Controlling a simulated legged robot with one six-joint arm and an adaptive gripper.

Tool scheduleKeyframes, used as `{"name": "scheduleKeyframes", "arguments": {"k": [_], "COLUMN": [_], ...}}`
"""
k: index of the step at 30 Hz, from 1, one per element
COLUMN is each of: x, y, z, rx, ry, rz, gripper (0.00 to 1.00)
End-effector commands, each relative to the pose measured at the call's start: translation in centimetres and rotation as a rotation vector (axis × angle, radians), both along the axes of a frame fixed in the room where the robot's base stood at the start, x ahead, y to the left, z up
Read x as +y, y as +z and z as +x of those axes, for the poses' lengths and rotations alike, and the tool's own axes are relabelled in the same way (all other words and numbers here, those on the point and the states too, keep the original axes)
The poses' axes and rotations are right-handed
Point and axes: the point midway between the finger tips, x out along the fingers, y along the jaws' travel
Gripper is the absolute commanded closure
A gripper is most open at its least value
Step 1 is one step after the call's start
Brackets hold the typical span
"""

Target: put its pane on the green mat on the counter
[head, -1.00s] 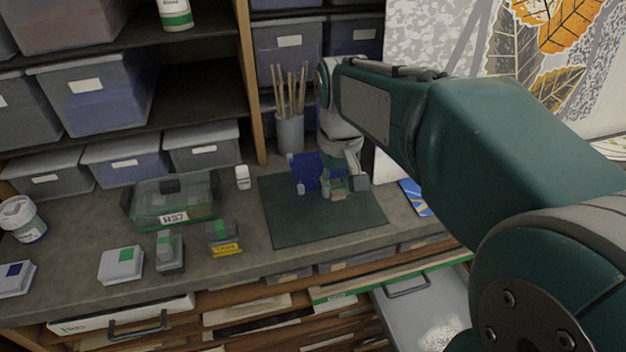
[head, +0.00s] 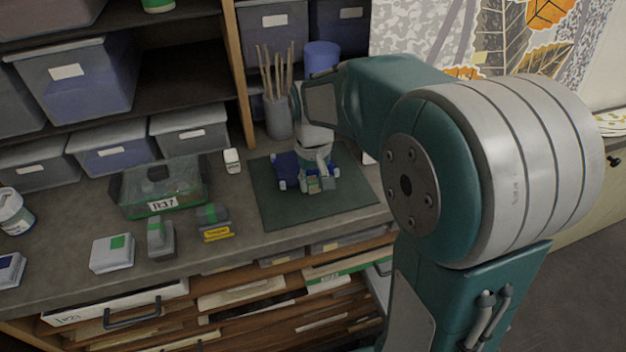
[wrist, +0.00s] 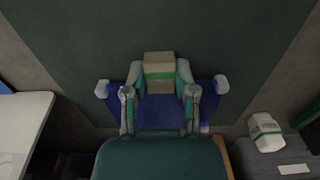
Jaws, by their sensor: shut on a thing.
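The green mat (head: 330,205) lies on the counter in the head view, and the wrist view shows its dark surface (wrist: 235,45) too. My gripper (head: 318,184) is over the mat, with its two fingers closed around a small beige block with a green band (wrist: 159,66). A blue pane (head: 287,163) with pale corner pieces is at the gripper, over the mat. In the wrist view the pane (wrist: 160,112) spreads out behind and to both sides of the fingers. It looks roughly level and low. I cannot tell whether it touches the mat.
A clear case labelled R37 (head: 150,190) stands left of the mat. Small grey and green blocks (head: 160,238) stand near the counter's front edge. A cup of sticks (head: 278,115) and a small white bottle (head: 232,161) are behind the mat. Open drawers (head: 250,290) lie below.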

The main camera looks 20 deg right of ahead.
Motion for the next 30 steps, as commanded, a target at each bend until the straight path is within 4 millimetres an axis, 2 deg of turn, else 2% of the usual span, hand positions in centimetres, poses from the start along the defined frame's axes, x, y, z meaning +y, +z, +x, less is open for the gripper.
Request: {"name": "scheduleKeyframes", "arguments": {"k": [1, 2, 3, 4, 15, 18, 23, 30], "x": [0.0, 0.0, 0.0, 0.0, 0.0, 0.0, 0.0, 0.0], "y": [-0.1, -0.2, -0.1, -0.1, -0.1, 0.5, 3.1, 8.1], "z": [0.0, 0.0, 0.0, 0.0, 0.0, 0.0, 0.1, 0.1], "rx": [0.001, 0.001, 0.001, 0.001, 0.000, -0.002, -0.005, -0.003], "ry": [0.000, 0.000, 0.000, 0.000, 0.000, 0.000, 0.000, 0.000], "rz": [0.000, 0.000, 0.000, 0.000, 0.000, 0.000, 0.000, 0.000], "gripper": [1.00, 0.59, 0.42, 0.30, 0.30, 0.30, 0.30, 0.30]}}
